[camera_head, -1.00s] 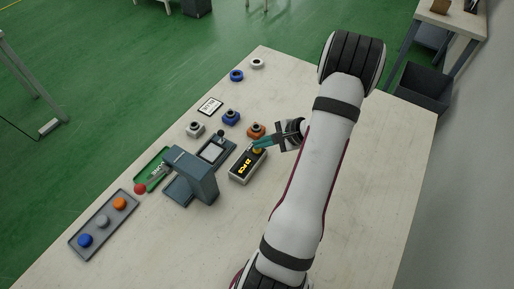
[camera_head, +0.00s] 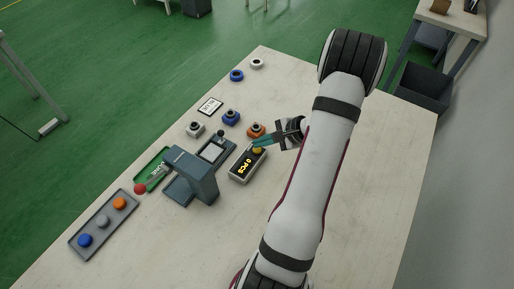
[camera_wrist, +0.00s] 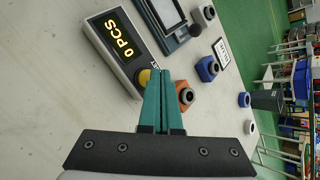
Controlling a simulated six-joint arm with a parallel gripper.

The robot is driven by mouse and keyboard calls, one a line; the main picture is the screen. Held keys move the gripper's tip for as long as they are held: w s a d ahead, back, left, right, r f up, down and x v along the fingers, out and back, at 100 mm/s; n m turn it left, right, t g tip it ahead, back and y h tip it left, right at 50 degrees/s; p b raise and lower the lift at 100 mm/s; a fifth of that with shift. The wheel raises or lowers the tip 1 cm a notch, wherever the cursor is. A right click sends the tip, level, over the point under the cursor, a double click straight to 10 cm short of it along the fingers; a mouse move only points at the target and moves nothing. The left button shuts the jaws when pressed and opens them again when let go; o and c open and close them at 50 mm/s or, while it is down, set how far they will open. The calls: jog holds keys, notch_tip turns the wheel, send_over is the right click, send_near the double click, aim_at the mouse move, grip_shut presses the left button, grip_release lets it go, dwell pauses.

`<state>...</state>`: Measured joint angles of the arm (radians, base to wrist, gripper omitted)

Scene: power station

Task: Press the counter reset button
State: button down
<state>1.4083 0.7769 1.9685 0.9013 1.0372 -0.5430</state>
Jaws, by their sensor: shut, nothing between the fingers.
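The counter (camera_head: 243,168) is a small box with a black face on the table, and its lit yellow display reads "0 PCS". It also shows in the wrist view (camera_wrist: 117,50). Its round yellow reset button (camera_head: 257,150) is at the end nearest my gripper, and in the wrist view (camera_wrist: 144,76) it is partly covered by a finger. My gripper (camera_head: 260,144) has teal fingers, closed together and empty. In the wrist view the fingertips (camera_wrist: 163,73) are right beside the button; I cannot tell whether they touch it.
A grey press-like device (camera_head: 192,178) with a red-knobbed lever stands left of the counter. Orange (camera_head: 256,130), blue (camera_head: 231,117) and white (camera_head: 195,129) parts sit behind. A tray (camera_head: 103,224) with coloured caps lies front left. The table's right side is mostly bare.

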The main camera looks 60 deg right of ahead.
aim_at(261, 150)
jog(key=shift+r, duration=0.25)
jog(key=shift+r, duration=2.55)
